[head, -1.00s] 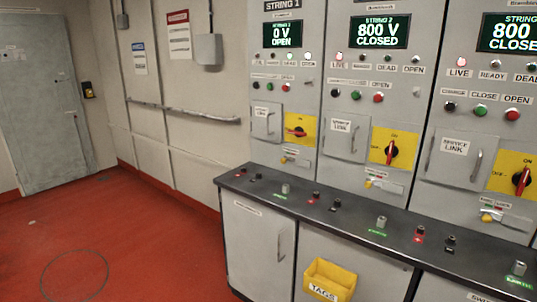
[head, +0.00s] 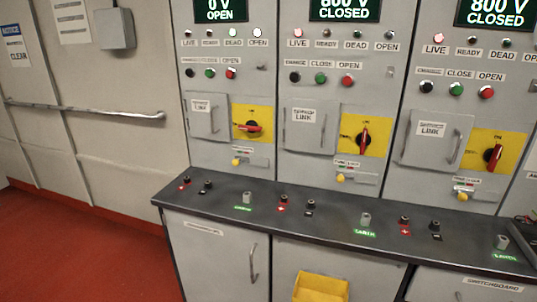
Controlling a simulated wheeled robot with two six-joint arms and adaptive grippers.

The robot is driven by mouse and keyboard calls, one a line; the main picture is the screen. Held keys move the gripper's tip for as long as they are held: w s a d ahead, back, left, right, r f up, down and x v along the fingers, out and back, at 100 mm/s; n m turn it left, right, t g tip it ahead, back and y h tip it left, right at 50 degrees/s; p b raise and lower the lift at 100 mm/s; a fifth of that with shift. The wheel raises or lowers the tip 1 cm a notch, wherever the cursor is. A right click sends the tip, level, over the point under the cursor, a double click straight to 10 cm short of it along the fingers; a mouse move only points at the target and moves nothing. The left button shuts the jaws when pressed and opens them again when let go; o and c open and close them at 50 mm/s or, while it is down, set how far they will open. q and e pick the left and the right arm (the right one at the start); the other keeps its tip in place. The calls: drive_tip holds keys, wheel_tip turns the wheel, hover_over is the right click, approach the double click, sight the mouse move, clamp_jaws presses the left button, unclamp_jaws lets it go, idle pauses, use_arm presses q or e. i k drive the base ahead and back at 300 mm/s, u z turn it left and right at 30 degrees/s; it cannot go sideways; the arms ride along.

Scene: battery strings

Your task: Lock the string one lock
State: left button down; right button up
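The string one panel (head: 180,145) is the leftmost of the panels in the head view. Its display (head: 220,10) reads 0 V OPEN. Its red rotary handle (head: 250,127) lies roughly horizontal on a yellow plate (head: 262,112). Below that plate is the string one lock (head: 237,161), a small yellow piece at the left of a grey latch strip (head: 256,162). It is too small to tell whether the lock is shut. Neither of my grippers is in view.
Two panels to the right read 800 V CLOSED, with upright or slanted red handles (head: 364,138). A dark counter (head: 330,223) with several terminals runs below the panels. A yellow bin (head: 320,288) hangs on its front. Red floor (head: 75,250) at the left is clear.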

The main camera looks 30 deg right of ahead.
sight(236, 162)
drive_tip(key=z, duration=0.7)
drive_tip(key=i, duration=0.7)
drive_tip(key=z, duration=0.6)
